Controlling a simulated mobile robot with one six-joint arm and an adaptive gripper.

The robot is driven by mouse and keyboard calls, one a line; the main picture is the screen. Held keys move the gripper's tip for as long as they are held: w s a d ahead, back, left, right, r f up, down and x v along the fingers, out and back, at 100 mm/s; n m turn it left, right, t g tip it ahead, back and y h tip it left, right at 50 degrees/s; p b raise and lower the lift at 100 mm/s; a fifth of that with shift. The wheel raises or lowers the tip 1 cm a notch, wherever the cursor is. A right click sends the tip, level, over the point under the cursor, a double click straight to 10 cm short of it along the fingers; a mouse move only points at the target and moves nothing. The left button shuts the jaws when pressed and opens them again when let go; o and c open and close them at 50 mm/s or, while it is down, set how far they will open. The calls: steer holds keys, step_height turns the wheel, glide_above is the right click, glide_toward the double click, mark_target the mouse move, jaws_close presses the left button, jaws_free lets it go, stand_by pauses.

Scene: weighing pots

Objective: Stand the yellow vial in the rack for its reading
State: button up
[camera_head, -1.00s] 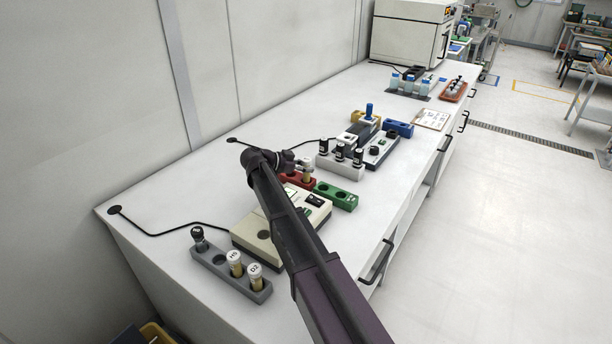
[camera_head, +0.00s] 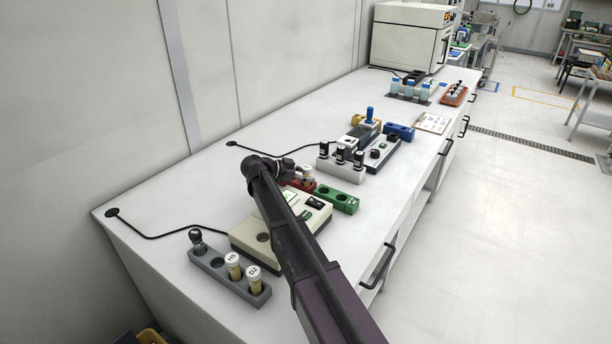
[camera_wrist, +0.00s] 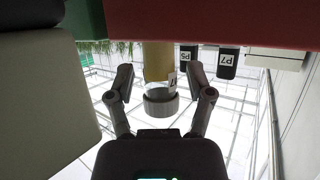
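A vial with tan-yellow contents and a pale cap (camera_wrist: 158,62) is between my fingers in the wrist view. Its lower end is hidden at the red rack (camera_wrist: 225,22), so I cannot see how deep it sits. In the head view its cap (camera_head: 308,169) shows at the red rack (camera_head: 303,185), just right of my gripper (camera_head: 292,171). In the wrist view my gripper (camera_wrist: 160,92) is open, with a finger on each side of the vial and gaps visible between.
A white rack (camera_head: 338,172) holds black-capped vials behind. A grey rack (camera_head: 205,262) in front holds one black-capped and two pale-capped vials.

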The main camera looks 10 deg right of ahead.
steer(key=shift+r, duration=0.1)
stand_by(0.3)
steer(key=shift+r, duration=0.15)
steer(key=p+v, duration=0.5)
steer(key=v, duration=0.7)
stand_by(0.4)
